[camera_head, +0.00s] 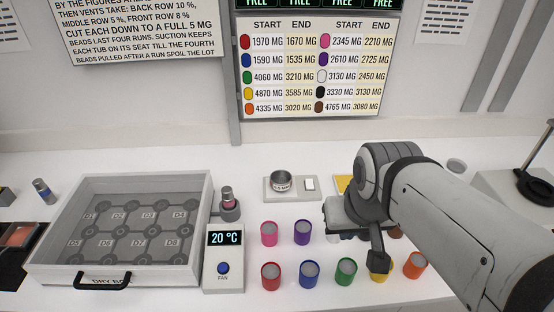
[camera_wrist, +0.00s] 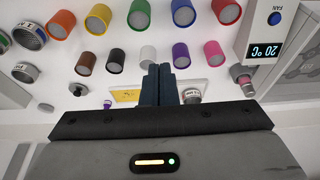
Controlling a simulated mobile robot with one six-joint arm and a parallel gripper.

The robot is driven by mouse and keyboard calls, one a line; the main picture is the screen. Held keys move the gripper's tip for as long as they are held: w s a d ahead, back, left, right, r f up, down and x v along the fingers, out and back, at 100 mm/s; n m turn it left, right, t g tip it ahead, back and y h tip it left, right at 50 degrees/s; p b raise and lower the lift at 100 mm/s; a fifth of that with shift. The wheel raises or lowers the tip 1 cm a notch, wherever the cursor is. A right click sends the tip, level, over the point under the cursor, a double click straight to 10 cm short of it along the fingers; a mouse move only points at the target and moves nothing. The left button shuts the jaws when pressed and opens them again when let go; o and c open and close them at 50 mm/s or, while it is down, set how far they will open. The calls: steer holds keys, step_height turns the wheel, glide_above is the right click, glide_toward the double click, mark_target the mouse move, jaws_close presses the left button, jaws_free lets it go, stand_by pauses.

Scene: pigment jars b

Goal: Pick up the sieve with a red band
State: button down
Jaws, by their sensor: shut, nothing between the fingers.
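No sieve with a clearly red band can be picked out. Round metal pieces (camera_wrist: 30,36) and (camera_wrist: 25,72) lie at the left of the wrist view, but I cannot make out a red band on them. A small upright grey piece with a pinkish-red band (camera_head: 228,198) stands in a dark round seat beside the fan box; it also shows in the wrist view (camera_wrist: 243,82). I cannot tell whether it is a sieve. My gripper (camera_wrist: 160,70) is shut and empty, above the bench near the coloured jars. In the head view my arm hides its fingertips.
Several coloured jars (camera_head: 311,274) stand in rows at the front. A metal dish (camera_head: 281,182) sits on a scale (camera_head: 309,185). The dry box (camera_head: 203,215) and fan box (camera_head: 222,272) are to the left.

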mark_target(280, 182)
steer(key=c, duration=2.1)
jaws_free()
